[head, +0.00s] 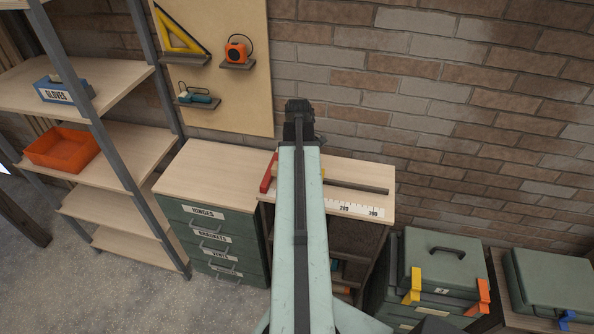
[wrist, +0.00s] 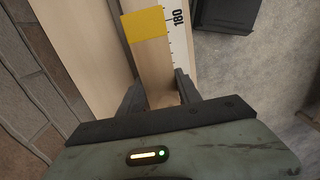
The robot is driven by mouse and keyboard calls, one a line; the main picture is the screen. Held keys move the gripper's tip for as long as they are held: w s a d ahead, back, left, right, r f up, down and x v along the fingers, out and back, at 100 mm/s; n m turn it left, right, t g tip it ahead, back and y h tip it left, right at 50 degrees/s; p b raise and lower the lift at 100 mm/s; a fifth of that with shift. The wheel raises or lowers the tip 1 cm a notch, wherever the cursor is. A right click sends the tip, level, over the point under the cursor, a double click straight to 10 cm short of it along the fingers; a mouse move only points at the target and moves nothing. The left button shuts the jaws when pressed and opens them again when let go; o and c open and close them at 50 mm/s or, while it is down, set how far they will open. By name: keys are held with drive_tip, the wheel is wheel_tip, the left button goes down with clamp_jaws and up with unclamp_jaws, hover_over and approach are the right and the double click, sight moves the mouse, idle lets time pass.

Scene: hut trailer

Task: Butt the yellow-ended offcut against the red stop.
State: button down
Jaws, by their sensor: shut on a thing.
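The offcut is a pale wooden bar (wrist: 156,60) with a yellow end (wrist: 151,24) in the wrist view. My gripper (wrist: 160,92) is shut on it, one dark finger on each side, with the yellow end beyond the fingers. In the head view my arm covers most of the offcut; a bit of its yellow end (head: 323,173) shows just right of the arm. The red stop (head: 268,172) stands left of the arm on the bench. A pale piece of wood shows between stop and arm, but I cannot tell whether it touches the stop. The wrist view does not show the stop.
A white scale (head: 355,209) runs along the bench (head: 381,173) front, with a dark rail (head: 357,187) behind it. A drawer cabinet (head: 214,243) stands left; its top is clear. A brick wall (head: 430,100) rises behind. Green toolboxes (head: 440,262) stand at right.

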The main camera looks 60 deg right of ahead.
drive_tip(key=shift+s+f+b, duration=0.15)
drive_tip(key=shift+f+b, duration=0.35)
wheel_tip(320, 180, down, 6)
drive_tip(key=b, duration=0.5)
drive_tip(key=shift+r+b, duration=0.1)
drive_tip(key=shift+b, duration=0.25)
drive_tip(key=shift+w+a, duration=0.2)
drive_tip(key=shift+w, duration=0.55)
drive_tip(key=c, duration=0.7)
unclamp_jaws()
drive_tip(key=shift+r, duration=0.1)
drive_tip(key=shift+c, duration=0.2)
wheel_tip(320, 180, up, 8)
drive_tip(key=p, duration=0.8)
drive_tip(key=shift+a, duration=0.1)
